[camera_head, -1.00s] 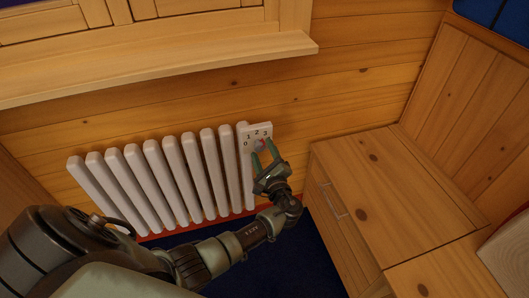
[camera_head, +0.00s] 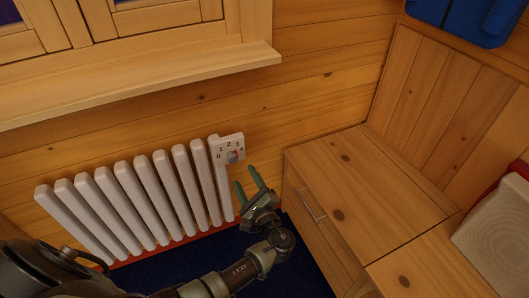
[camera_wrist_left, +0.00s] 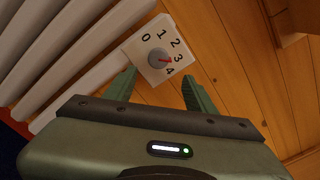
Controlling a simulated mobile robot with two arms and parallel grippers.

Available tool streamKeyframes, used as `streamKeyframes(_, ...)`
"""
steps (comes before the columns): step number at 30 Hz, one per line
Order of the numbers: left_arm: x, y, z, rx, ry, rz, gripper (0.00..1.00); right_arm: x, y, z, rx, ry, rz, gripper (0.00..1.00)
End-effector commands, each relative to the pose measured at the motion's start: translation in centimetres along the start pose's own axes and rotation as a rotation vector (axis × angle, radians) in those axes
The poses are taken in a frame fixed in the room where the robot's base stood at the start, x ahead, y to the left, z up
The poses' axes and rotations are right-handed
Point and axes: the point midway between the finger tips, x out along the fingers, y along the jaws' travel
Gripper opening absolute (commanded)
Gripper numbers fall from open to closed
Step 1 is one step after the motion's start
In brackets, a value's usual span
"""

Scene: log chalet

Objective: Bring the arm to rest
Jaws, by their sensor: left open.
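My left gripper (camera_head: 246,177) is open and empty, below and slightly right of the radiator's control plate (camera_head: 228,144), with a visible gap between them. The round grey knob (camera_head: 233,156) on the white plate has a red mark. In the left wrist view the knob (camera_wrist_left: 158,60) lies beyond my two green fingertips (camera_wrist_left: 158,77), and its red mark points toward the 3 side of the printed numbers. My right gripper is in neither view.
The white radiator (camera_head: 135,205) stands left of the gripper under the window sill (camera_head: 150,85). A wooden cabinet (camera_head: 350,190) with a metal handle is close on the right. Dark blue floor (camera_head: 200,255) shows below.

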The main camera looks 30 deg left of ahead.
Motion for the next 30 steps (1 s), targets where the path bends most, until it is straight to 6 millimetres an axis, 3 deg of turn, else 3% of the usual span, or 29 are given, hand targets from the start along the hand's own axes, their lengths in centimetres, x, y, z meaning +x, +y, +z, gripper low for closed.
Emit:
streamKeyframes(6,-0.1,0.8,-0.2,-0.014,0.015,0.022,0.55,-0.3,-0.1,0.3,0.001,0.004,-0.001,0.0)
streamKeyframes(8,-0.5,2.3,-0.6,-0.044,0.044,0.066,0.55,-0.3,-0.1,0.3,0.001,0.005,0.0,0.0)
streamKeyframes(11,-1.9,7.0,-1.9,-0.146,0.129,0.212,0.55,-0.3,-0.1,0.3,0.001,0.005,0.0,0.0)
streamKeyframes(15,-6.8,15.8,-4.1,-0.388,0.272,0.538,0.55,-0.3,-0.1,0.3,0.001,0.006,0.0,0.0)
streamKeyframes(18,-11.2,20.6,-5.2,-0.58,0.337,0.779,0.55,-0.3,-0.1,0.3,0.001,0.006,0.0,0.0)
streamKeyframes(23,-16.9,24.4,-5.9,-0.812,0.374,1.061,0.55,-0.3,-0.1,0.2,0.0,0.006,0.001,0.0)
streamKeyframes(30,-22.8,26.3,-5.7,-1.054,0.371,1.348,0.55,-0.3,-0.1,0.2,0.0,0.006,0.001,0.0)
